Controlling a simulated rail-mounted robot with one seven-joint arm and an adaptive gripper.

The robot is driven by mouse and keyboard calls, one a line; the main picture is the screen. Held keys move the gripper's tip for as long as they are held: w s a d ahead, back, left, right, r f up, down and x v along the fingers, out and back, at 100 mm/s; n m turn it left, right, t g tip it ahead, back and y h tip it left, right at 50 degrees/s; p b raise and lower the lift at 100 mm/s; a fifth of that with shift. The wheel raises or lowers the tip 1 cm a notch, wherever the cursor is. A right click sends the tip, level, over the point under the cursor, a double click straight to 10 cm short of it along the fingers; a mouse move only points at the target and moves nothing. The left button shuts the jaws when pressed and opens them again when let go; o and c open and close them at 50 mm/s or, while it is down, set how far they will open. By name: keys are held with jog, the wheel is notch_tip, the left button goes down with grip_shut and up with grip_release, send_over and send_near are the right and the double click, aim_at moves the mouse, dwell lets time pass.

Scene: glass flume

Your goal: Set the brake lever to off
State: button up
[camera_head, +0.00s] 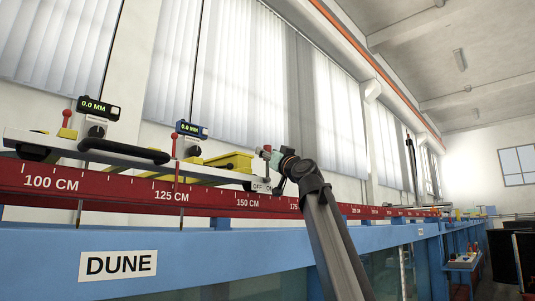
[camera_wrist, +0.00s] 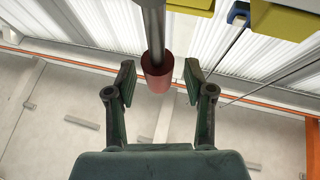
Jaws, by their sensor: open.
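The brake lever (camera_head: 266,153) stands on the carriage in the head view, its red knob next to my gripper (camera_head: 281,160). In the wrist view, the lever shows as a grey rod ending in a red knob (camera_wrist: 157,73). My gripper (camera_wrist: 159,82) is open, with one finger on each side of the knob and gaps visible on both sides. A white label (camera_head: 261,187) reading OFF lies below the lever; the lettering to its right is partly hidden by my gripper. I cannot tell clearly which way the lever leans.
A red scale rail (camera_head: 105,187) marked in centimetres runs along the blue flume frame (camera_head: 200,245). The carriage carries a yellow box (camera_head: 229,161), a black handle (camera_head: 123,151) and two gauges (camera_head: 98,107) reading 0.0 MM.

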jog(key=v, duration=0.6)
jog(key=shift+s, duration=0.25)
jog(key=shift+d+f, duration=0.1)
jog(key=shift+f, duration=0.05)
